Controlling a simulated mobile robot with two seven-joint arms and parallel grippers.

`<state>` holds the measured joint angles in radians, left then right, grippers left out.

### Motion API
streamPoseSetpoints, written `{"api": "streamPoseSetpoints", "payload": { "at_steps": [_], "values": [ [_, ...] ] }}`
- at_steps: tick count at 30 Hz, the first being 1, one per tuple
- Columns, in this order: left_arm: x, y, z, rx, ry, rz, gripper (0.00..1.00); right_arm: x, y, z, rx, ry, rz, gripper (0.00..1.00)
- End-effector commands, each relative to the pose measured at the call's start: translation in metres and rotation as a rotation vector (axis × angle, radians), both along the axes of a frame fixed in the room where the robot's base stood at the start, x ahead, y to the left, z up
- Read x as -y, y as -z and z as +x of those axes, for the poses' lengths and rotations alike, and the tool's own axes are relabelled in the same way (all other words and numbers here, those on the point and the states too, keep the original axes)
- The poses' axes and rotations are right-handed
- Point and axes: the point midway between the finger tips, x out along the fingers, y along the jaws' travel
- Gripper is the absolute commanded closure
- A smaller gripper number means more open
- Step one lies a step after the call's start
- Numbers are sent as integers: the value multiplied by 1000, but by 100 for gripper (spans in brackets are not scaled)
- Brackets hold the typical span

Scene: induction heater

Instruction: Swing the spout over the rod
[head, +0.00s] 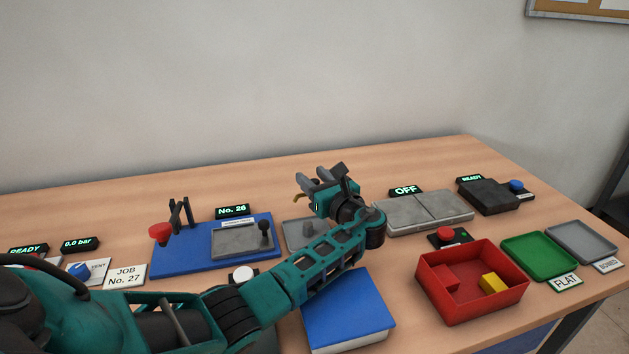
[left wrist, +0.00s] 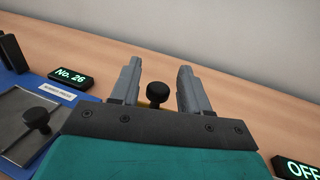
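My left gripper (head: 320,179) is over the back middle of the table, fingers open and pointing to the back. In the left wrist view the gripper (left wrist: 158,70) has a round black knob (left wrist: 157,92) showing in the gap between its fingers, with no visible grip on it. A small yellow, brass-like piece (left wrist: 144,103) shows beside the knob, and a thin yellow curved piece (head: 297,198) shows left of the gripper in the head view. This may be the spout; most of it is hidden. I cannot make out the rod. My right gripper is not in view.
A blue board (head: 175,262) with a grey plate and a black-knobbed lever (head: 265,232) lies left of the gripper. A grey slab (head: 440,209) by the OFF display (head: 405,190) is to the right. A red bin (head: 445,310) and a blue block (head: 350,305) stand in front.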

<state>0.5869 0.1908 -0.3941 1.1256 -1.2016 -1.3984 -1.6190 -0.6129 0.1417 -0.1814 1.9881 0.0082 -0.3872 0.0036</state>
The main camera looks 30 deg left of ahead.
Motion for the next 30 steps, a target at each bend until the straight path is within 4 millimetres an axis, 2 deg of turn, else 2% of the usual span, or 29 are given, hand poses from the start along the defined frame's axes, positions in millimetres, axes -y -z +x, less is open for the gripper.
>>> {"api": "streamPoseSetpoints", "payload": {
  "at_steps": [7,11,24,30],
  "values": [
    [2,3,-1,-6,1,-3,54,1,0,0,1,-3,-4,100],
    [13,4,-6,-7,2,-5,54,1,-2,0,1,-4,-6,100],
    [95,3,-44,-4,2,-5,54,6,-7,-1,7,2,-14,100],
    [114,3,-53,-4,0,-2,54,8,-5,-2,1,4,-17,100]
  ]
}}
